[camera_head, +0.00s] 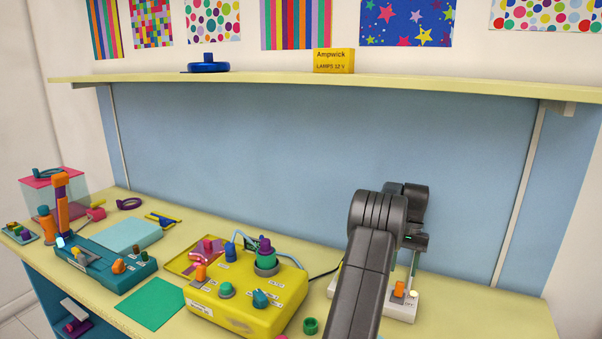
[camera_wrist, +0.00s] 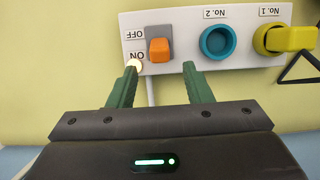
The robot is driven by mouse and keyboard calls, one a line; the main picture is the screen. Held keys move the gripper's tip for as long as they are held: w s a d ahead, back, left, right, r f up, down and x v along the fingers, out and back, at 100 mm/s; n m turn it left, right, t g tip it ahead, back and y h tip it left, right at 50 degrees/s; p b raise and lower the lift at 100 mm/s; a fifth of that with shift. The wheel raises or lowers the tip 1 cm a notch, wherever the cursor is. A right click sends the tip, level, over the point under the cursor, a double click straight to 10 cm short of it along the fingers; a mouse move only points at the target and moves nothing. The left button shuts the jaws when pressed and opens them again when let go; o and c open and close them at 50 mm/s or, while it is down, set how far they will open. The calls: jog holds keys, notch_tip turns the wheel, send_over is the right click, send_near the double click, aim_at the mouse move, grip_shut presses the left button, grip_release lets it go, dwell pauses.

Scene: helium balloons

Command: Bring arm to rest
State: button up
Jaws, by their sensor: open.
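My gripper shows in the wrist view (camera_wrist: 160,85) with its two green fingers apart and nothing between them. Its fingertips are close to a white switch panel (camera_wrist: 185,62) with an orange rocker switch (camera_wrist: 160,49), ON and OFF labels, and a lit round lamp (camera_wrist: 134,65) beside ON. In the head view my dark arm reaches over the right part of the bench, and its wrist hides part of the white panel (camera_head: 403,310). The orange switch (camera_head: 399,289) and the glowing lamp (camera_head: 413,295) show just right of my arm.
A yellow box with knobs (camera_head: 240,318) stands left of my arm, with a small green ring (camera_head: 311,326) between. A teal device (camera_head: 110,262) and clear box (camera_head: 60,195) are further left. A shelf (camera_head: 300,83) spans above. The bench right of the panel is clear.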

aim_at(400, 285)
jog(key=v, duration=0.8)
jog(key=x, duration=1.4)
jog(key=shift+s+f+p, duration=0.1)
jog(key=shift+p, duration=0.25)
jog(key=shift+f+b, duration=0.1)
jog(key=shift+b, duration=0.5)
jog(key=shift+s+a+t+h+b, duration=0.25)
jog(key=shift+t+b, duration=0.25)
jog(key=shift+b, duration=0.4)
jog(key=t+b, duration=0.1)
jog(key=b, duration=0.3)
jog(key=shift+s+h, duration=0.2)
jog(key=shift+h, duration=0.15)
jog(key=t+b, duration=0.1)
jog(key=b, duration=0.1)
jog(key=shift+s+a+r+b, duration=0.1)
jog(key=shift+s+r+b, duration=0.1)
jog(key=shift+b, duration=0.15)
jog(key=t+b, duration=0.1)
jog(key=b, duration=0.3)
jog(key=t+h+b, duration=0.1)
jog(key=b, duration=0.3)
jog(key=s+t+h+b, duration=0.1)
jog(key=b, duration=0.3)
jog(key=shift+s+a+t+b, duration=0.1)
jog(key=shift+a+t+b, duration=0.2)
jog(key=shift+b, duration=0.05)
jog(key=shift+s+t+b, duration=0.1)
jog(key=shift+t+b, duration=0.2)
jog(key=shift+b, duration=0.7)
